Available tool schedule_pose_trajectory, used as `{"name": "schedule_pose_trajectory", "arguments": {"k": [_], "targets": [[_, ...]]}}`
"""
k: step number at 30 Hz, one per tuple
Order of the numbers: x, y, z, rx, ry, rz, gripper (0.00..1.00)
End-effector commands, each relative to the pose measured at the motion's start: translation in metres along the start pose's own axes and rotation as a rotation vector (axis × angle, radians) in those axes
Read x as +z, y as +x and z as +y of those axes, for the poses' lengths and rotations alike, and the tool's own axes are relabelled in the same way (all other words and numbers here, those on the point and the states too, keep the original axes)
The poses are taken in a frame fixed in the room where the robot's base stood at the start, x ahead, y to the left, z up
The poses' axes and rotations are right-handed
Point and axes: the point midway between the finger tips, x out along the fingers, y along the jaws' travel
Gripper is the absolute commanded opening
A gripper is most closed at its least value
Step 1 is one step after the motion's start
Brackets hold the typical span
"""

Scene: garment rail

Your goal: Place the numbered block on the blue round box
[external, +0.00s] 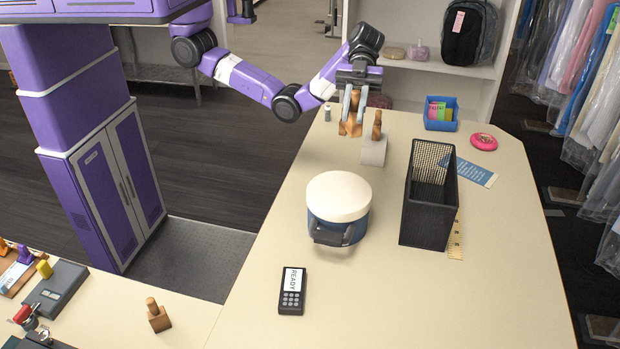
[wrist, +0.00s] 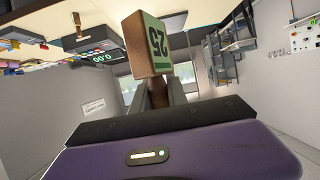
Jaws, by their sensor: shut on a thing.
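My gripper (external: 353,104) is shut on the numbered block (external: 350,128), a brown wooden block. It holds the block in the air above the far left part of the counter. In the wrist view the block (wrist: 155,48) shows a green face with an upside-down "25", and the finger tips close around its narrow wooden stem. The blue round box (external: 325,226) stands on the counter nearer the camera. It has a flat, bare cream lid (external: 339,194) and a dark handle at the front. My gripper is beyond the box and higher than it.
A pale block with a wooden knob (external: 375,142) stands just right of the held block. A black mesh bin (external: 428,205) is right of the round box. A blue tray (external: 440,124), a pink round item (external: 484,141) and a card terminal (external: 292,290) also lie on the counter (external: 370,300).

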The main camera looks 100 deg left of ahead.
Motion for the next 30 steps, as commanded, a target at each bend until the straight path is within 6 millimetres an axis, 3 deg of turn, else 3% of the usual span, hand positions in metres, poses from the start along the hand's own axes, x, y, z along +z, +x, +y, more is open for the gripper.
{"name": "schedule_pose_trajectory", "arguments": {"k": [4, 8, 24, 30], "targets": [[-0.009, 0.01, 0.023, 0.074, 0.032, 0.0, 0.0], [0.003, 0.013, 0.031, 0.106, 0.042, -0.001, 0.0], [0.116, 0.059, 0.032, 0.105, 0.039, 0.0, 0.0], [0.138, 0.068, 0.032, 0.104, 0.041, 0.0, 0.0]]}}
